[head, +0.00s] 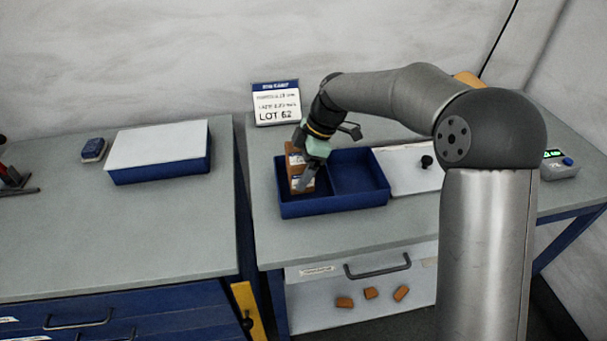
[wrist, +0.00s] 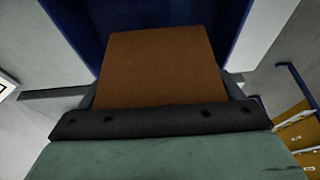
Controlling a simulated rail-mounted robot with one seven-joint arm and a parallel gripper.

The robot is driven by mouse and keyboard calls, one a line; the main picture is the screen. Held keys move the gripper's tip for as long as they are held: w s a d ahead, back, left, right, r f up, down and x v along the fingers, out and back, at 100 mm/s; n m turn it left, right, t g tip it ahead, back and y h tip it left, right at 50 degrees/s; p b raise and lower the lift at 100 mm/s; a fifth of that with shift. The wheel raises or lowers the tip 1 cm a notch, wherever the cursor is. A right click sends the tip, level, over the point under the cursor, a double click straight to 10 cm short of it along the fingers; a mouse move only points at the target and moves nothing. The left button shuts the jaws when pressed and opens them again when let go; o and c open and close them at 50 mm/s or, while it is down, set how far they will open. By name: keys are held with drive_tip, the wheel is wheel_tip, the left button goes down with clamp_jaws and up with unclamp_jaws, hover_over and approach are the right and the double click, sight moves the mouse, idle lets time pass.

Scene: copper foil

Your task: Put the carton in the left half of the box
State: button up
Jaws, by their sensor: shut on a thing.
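The brown carton (head: 296,163) with a white label is upright over the left half of the blue box (head: 334,207). A divider splits the box into a left and a right half, and the right half looks empty. My gripper (head: 308,180) is shut on the carton. In the wrist view the brown carton (wrist: 158,68) fills the middle between the fingers, with the blue wall of the box (wrist: 75,25) around it. The carton's lower end is hidden behind the box's front wall and my gripper, so I cannot tell whether it touches the floor.
A sign reading LOT 62 (head: 276,103) stands behind the box. A white panel with a black knob (head: 405,168) lies right of it. A lidded blue box (head: 160,150) sits on the left bench. A small device (head: 558,164) is at the far right. The bench front is clear.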

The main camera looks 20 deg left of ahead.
drive_tip(key=shift+w+d+f, duration=0.1)
drive_tip(key=shift+w+f, duration=0.05)
drive_tip(key=shift+f, duration=0.1)
drive_tip(key=shift+w+d+f, duration=0.1)
drive_tip(key=shift+f, duration=0.8)
drive_tip(key=shift+w+d+f, duration=0.1)
drive_tip(key=shift+f, duration=0.8)
drive_tip(key=shift+f, duration=0.1)
